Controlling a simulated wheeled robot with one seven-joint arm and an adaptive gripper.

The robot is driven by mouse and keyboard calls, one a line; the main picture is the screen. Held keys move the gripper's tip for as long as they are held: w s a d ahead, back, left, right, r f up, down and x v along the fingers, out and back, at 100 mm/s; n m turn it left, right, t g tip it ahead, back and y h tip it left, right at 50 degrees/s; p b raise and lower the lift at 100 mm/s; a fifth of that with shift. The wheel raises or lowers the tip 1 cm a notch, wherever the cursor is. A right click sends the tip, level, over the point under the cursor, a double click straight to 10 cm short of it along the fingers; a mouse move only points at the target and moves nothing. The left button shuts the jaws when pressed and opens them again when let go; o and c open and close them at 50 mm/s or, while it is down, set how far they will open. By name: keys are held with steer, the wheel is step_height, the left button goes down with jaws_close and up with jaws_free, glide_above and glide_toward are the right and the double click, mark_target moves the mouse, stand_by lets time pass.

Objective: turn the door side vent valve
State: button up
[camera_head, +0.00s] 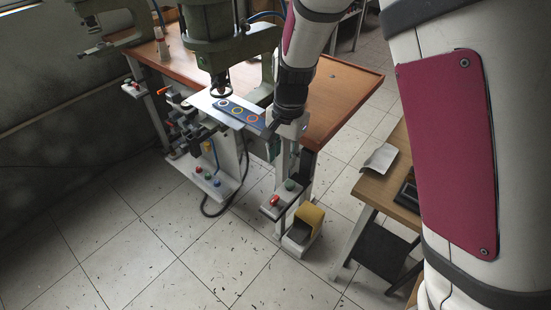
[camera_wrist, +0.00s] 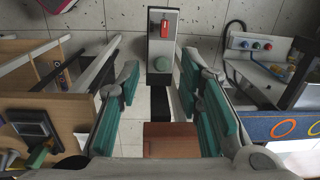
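My gripper (camera_head: 283,140) hangs at the right end of the machine bench, mostly hidden by my arm in the head view. In the wrist view my gripper (camera_wrist: 160,85) is open, with teal finger pads apart and nothing held. A grey pedestal box with a red control (camera_wrist: 167,28) and a green button (camera_wrist: 162,63) shows beyond and between the fingers. A cluster of dark pneumatic fittings (camera_head: 187,132) stands at the bench's left front, with an orange-red handle (camera_head: 174,95) above it. I cannot tell which part is the door side vent valve.
The brown bench (camera_head: 343,92) carries green presses (camera_head: 218,45). A blue panel with rings (camera_head: 238,111) lies left of my gripper. A yellow foot pedal (camera_head: 308,216) stands on the floor. A wooden desk (camera_head: 378,190) is at right.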

glide_above(275, 198)
step_height(275, 198, down, 6)
steer(key=r, duration=0.1)
steer(key=shift+m+h, duration=0.4)
step_height(275, 198, down, 14)
steer(key=shift+c, duration=0.3)
jaws_close()
